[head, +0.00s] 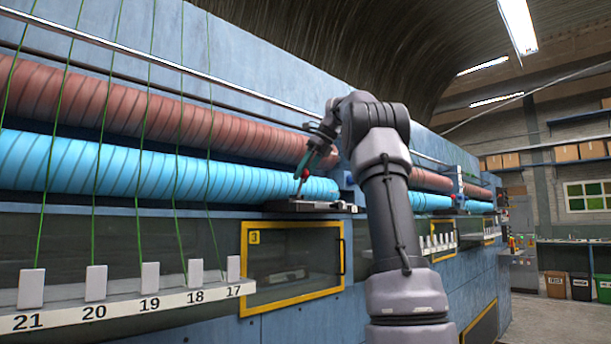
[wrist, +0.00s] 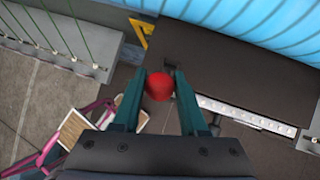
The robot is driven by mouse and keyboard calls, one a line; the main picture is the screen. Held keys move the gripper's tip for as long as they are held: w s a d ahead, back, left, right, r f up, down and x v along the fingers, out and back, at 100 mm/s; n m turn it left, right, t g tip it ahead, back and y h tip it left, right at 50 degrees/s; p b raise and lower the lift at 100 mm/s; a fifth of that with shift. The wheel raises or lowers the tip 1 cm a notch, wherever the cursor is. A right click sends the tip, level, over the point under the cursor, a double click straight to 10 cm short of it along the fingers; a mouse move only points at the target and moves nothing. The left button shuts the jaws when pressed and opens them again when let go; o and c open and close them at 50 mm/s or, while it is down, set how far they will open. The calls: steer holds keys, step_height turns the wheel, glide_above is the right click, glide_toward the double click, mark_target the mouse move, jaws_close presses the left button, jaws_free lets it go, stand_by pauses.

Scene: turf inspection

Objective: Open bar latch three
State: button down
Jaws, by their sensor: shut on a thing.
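In the head view, a dark bar latch (head: 318,207) sits on the ledge above the yellow-framed window marked 3 (head: 250,282). A red knob (head: 305,173) stands above it on a short lever. My gripper (head: 304,166) reaches in from the right, with its teal fingers at the knob. In the wrist view, my gripper (wrist: 161,76) has the round red knob (wrist: 159,87) between its two fingers and is shut on it. A dark plate (wrist: 215,65) lies beyond the fingers. The knob's stem is hidden in the wrist view, so I cannot tell the lever's angle there.
Blue (head: 100,168) and brown (head: 150,117) ribbed rollers run along the machine behind the latch. Green yarns hang over a white numbered rail (head: 120,309) at left. A chair-like object (wrist: 75,130) shows low in the wrist view. Open floor (head: 545,325) lies at right.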

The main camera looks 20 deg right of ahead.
steer(key=shift+w+a+r, duration=0.2)
steer(key=shift+w, duration=0.55)
steer(key=shift+c, duration=2.3)
jaws_free()
steer(key=shift+w+f, duration=0.1)
